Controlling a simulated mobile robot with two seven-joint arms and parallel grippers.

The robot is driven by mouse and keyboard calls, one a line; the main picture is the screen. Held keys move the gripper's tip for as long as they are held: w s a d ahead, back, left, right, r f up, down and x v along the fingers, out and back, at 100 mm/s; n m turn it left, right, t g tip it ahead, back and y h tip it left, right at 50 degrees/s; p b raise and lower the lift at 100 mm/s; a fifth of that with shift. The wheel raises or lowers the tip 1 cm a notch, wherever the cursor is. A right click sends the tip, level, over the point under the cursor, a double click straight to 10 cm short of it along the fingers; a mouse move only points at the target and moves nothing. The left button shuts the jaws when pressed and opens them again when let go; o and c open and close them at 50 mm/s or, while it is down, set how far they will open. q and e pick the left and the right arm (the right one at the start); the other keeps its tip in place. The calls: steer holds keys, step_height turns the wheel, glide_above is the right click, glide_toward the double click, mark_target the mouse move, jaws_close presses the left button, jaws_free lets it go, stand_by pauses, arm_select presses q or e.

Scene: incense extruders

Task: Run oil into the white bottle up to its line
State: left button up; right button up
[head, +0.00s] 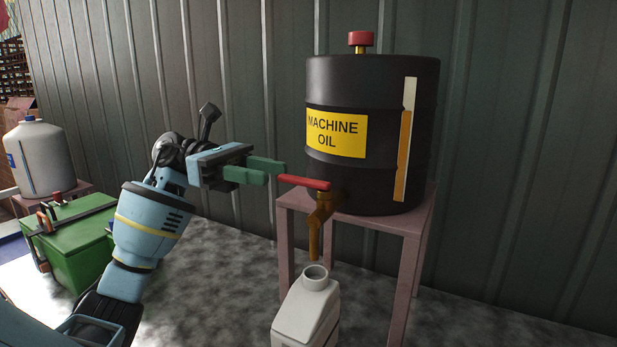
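The black oil drum (375,85), labelled "MACHINE OIL", stands on a pinkish stand (412,240). Its brass tap (318,218) points down and has a red lever (304,182) reaching out to the left. The white bottle (307,312) stands uncapped below the spout, its mouth just under the outlet; its lower part is cut off by the frame and its line cannot be made out. No oil stream shows. My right gripper is out of view.
A gauge strip (404,150) on the drum shows an amber column. A green box (75,250) with clamps sits at lower left, and a large white jug (42,160) stands behind it. A corrugated metal wall closes off the back.

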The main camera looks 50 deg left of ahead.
mark_target(303, 179)
arm_select(q)
steer(key=p+x, duration=0.1)
steer(key=x, duration=0.5)
steer(key=shift+r+p, duration=0.1)
steer(key=shift+p, duration=0.2)
steer(key=shift+w+d, duration=0.3)
steer(key=shift+d, duration=0.4)
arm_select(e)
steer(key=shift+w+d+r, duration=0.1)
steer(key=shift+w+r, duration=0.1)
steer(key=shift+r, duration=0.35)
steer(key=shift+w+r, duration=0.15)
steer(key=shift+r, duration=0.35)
arm_select(q)
steer(key=shift+c, duration=0.3)
steer(key=c, duration=0.7)
jaws_close()
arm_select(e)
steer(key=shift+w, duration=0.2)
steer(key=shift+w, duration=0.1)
